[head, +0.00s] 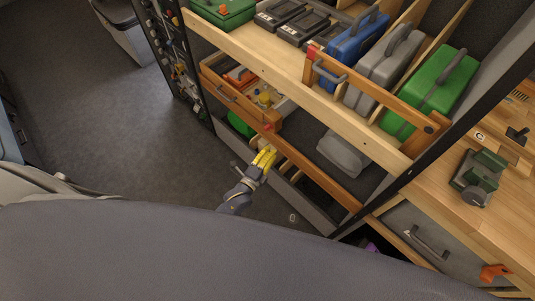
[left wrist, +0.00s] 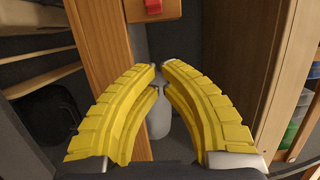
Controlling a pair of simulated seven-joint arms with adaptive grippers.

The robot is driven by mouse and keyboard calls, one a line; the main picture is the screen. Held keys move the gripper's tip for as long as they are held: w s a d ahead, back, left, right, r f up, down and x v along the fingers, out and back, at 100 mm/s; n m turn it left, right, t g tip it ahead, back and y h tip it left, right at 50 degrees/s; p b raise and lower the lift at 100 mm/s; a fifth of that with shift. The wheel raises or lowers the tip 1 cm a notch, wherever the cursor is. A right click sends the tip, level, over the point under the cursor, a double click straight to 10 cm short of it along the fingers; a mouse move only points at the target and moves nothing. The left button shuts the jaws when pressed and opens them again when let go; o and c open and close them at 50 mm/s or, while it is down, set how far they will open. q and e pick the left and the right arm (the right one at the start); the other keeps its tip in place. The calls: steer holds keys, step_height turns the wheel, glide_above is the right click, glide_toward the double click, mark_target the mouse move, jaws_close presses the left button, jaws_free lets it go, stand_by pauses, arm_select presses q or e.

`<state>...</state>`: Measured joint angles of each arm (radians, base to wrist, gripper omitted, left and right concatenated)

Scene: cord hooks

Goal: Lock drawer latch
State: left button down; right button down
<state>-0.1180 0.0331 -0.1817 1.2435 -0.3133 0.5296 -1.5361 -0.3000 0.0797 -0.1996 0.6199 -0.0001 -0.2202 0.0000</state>
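A wooden drawer front (head: 232,97) with a metal handle is on the left of the shelf unit, with a small red latch piece (head: 268,127) near its right end. A red piece (left wrist: 153,6) on a wooden block shows at the top edge of the left wrist view, mostly cut off. My left gripper (head: 266,152), with yellow fingers, is just below the red latch in the head view, apart from it as far as I can tell. In the left wrist view the fingertips (left wrist: 160,66) are almost together, with nothing seen between them. My right gripper is not in view.
Another red latch piece (head: 311,52) sits on the upper shelf's wooden rail, before blue, grey and green cases (head: 430,92). An orange piece (head: 494,272) is at the right grey drawer (head: 420,238). A grey rounded object (left wrist: 158,118) shows beyond my fingers. The floor at left is clear.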

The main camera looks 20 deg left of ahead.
mark_target(267, 130)
arm_select(q)
steer(key=shift+w+a, duration=0.3)
steer(key=shift+w, duration=1.05)
steer(key=shift+w+a, duration=0.3)
steer(key=shift+w, duration=1.05)
steer(key=shift+w+a, duration=0.3)
steer(key=shift+w, duration=1.05)
steer(key=shift+w+a, duration=0.4)
steer(key=shift+a, duration=0.3)
steer(key=shift+w+a, duration=0.35)
steer(key=shift+a, duration=0.3)
